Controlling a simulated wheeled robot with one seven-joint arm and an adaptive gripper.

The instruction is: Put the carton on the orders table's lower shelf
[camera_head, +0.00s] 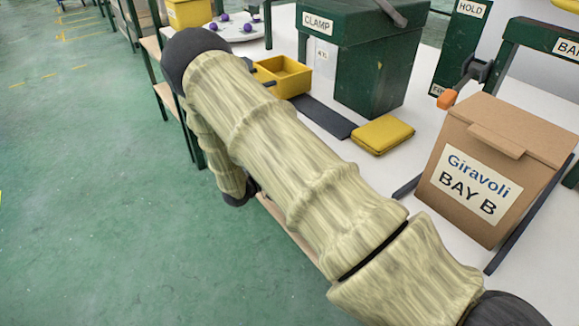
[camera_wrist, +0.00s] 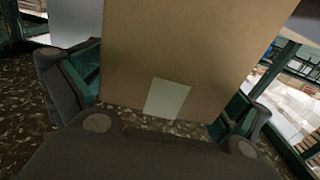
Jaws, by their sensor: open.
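A plain brown cardboard carton (camera_wrist: 185,45) with a small pale label stands between the fingers of my gripper (camera_wrist: 162,98) in the wrist view. The jaws are open, one finger at each side of the carton. I cannot tell whether either finger touches it. The carton's far end is cut off by the picture's top edge. In the head view my forearm points down beside the table edge and hides my gripper. That carton does not show there. I cannot tell which table is the orders table.
A carton labelled "Giravoli BAY B" (camera_head: 487,170) stands on the white tabletop (camera_head: 375,178). A yellow pad (camera_head: 382,135), a yellow bin (camera_head: 283,77) and a green "CLAMP" box (camera_head: 375,62) are nearby. Open green floor (camera_head: 80,190) lies left.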

